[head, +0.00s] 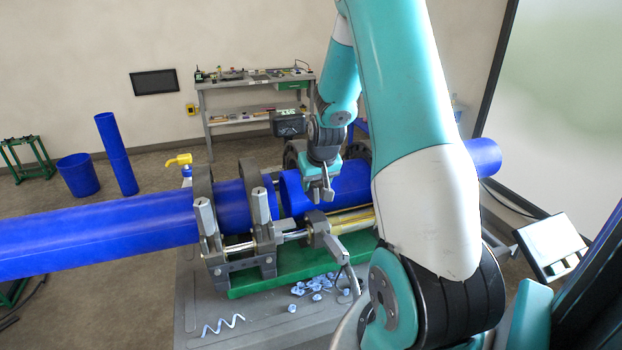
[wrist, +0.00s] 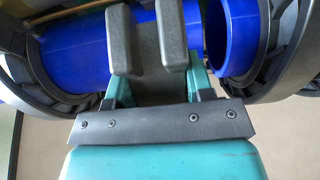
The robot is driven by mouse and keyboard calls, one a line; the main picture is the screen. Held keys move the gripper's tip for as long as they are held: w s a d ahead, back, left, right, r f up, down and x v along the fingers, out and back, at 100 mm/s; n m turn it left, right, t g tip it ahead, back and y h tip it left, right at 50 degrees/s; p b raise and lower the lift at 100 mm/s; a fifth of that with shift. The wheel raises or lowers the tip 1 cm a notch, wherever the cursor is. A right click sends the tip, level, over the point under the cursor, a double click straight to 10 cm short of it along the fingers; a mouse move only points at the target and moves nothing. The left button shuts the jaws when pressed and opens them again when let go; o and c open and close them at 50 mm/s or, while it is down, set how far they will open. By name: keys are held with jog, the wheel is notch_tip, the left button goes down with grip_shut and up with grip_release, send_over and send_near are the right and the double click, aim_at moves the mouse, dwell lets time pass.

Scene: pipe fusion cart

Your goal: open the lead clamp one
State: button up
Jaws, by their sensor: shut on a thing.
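My gripper (head: 320,194) hangs over the blue pipe on the right side of the gap in the head view. In the wrist view its two grey fingers (wrist: 147,40) are close together, shut on a dark grey piece mostly hidden between them. I cannot tell which clamp part it is. Two dark clamp rings (head: 203,180) (head: 250,178) stand around the left blue pipe (head: 130,222). Dark round clamp parts show behind the right blue pipe (head: 347,186), partly hidden by my arm. In the wrist view, ribbed clamp arcs lie at the left (wrist: 72,88) and right (wrist: 287,50).
The machine stands on a green base (head: 262,277) on a grey cart with blue shavings (head: 318,284). A grey clamp block (head: 318,228) with a lever sits in front. A shelf (head: 250,100) stands behind; a screen (head: 550,242) is at right. Floor at left is partly clear.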

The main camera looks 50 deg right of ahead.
jog(key=shift+w+d+r+p, duration=0.15)
jog(key=shift+w+r+p, duration=0.15)
jog(key=shift+r, duration=0.35)
jog(key=shift+w+d+r+p, duration=0.1)
jog(key=shift+w+r+p, duration=0.15)
jog(key=shift+r, duration=0.45)
jog(key=r+p, duration=0.1)
jog(key=w+r+p, duration=0.1)
jog(key=w+d+r+p, duration=0.1)
jog(key=shift+d+r, duration=0.1)
jog(key=shift+r, duration=0.15)
jog(key=shift+w+d+r, duration=0.1)
jog(key=shift+w+r, duration=0.05)
jog(key=w+r+p, duration=0.1)
jog(key=w+d+r+p, duration=0.1)
jog(key=r, duration=0.1)
jog(key=shift+w+d+r+p, duration=0.15)
jog(key=shift+d+p, duration=0.05)
jog(key=shift+p, duration=0.1)
jog(key=shift+w+d+r, duration=0.1)
jog(key=shift+w, duration=0.1)
